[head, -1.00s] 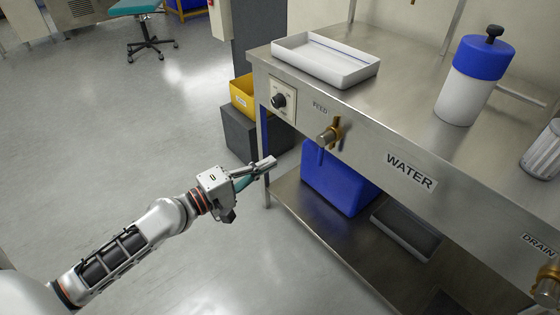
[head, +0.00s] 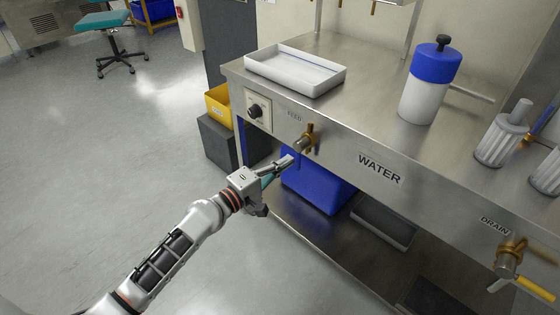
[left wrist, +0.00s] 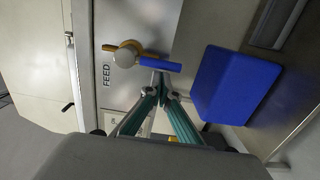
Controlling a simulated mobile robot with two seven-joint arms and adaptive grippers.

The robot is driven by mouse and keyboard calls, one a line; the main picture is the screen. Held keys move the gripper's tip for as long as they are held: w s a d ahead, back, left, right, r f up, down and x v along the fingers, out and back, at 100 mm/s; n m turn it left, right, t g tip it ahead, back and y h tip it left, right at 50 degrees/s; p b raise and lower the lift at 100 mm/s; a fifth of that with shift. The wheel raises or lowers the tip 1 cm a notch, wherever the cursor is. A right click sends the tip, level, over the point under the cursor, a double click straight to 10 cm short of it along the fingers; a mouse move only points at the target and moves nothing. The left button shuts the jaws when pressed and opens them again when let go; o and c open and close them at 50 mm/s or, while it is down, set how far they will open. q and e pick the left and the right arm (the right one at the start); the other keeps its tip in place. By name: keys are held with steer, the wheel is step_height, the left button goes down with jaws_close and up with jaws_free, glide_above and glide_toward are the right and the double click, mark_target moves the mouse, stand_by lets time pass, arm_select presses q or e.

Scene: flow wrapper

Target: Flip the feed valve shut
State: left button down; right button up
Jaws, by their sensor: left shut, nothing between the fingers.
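The feed valve (head: 306,138) is a brass fitting on the front panel of the steel bench, beside the FEED label (head: 294,116). In the left wrist view the valve (left wrist: 126,54) has a round pale knob at its middle and a blue lever (left wrist: 160,64). The lever points away from the label, toward the blue bin, so it hangs down along the panel. My left gripper (head: 287,161) is shut and empty just below the valve. In the left wrist view its fingertips (left wrist: 161,82) are close beside the lever; I cannot tell whether they touch. My right gripper is out of view.
A dial plate (head: 257,111) is left of the valve. A blue bin (head: 318,190) stands on the lower shelf under it. The drain valve (head: 512,250), with a yellow lever, is far right. A white tray (head: 295,70) and a blue-capped bottle (head: 424,100) stand on top.

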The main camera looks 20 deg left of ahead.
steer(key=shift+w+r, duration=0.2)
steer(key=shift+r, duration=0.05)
arm_select(q)
steer(key=shift+s+d+f+n, duration=0.15)
steer(key=shift+d+n, duration=0.2)
steer(key=shift+n, duration=0.35)
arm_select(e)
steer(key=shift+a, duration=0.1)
arm_select(q)
steer(key=s+d+r+n+p, duration=0.2)
steer(key=d+r+n+p, duration=0.2)
steer(key=n, duration=1.2)
steer(key=shift+s+d+t+y, duration=0.2)
steer(key=shift+d+t+y, duration=0.15)
steer(key=shift+d, duration=1.1)
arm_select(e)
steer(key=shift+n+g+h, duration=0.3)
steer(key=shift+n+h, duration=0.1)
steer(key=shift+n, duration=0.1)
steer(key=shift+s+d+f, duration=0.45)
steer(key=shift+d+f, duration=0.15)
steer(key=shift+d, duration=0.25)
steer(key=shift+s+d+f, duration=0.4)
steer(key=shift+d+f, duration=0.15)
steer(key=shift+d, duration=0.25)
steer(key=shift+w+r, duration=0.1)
